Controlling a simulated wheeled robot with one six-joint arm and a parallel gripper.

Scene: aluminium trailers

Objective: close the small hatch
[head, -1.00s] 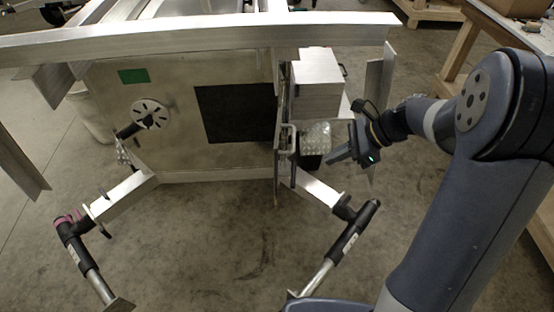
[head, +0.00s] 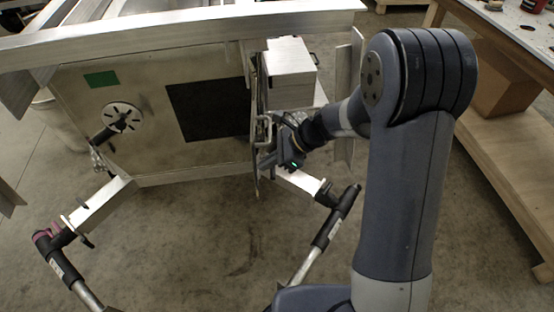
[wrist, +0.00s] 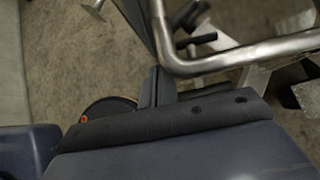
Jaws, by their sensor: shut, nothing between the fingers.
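The small hatch (head: 256,150) stands swung open at the right side of the trailer's front panel, seen nearly edge-on. The dark opening (head: 208,108) in the panel is uncovered. A metal bar handle (head: 264,132) stands out from the hatch's right face. My gripper (head: 268,161) is shut and empty, its fingers pointing left at the hatch's right side, just below the handle. In the wrist view the shut fingertips (wrist: 154,85) are close to a bent metal tube (wrist: 245,58). I cannot tell whether they touch the hatch.
A wooden workbench (head: 500,45) is at the right. The concrete floor between the legs is clear.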

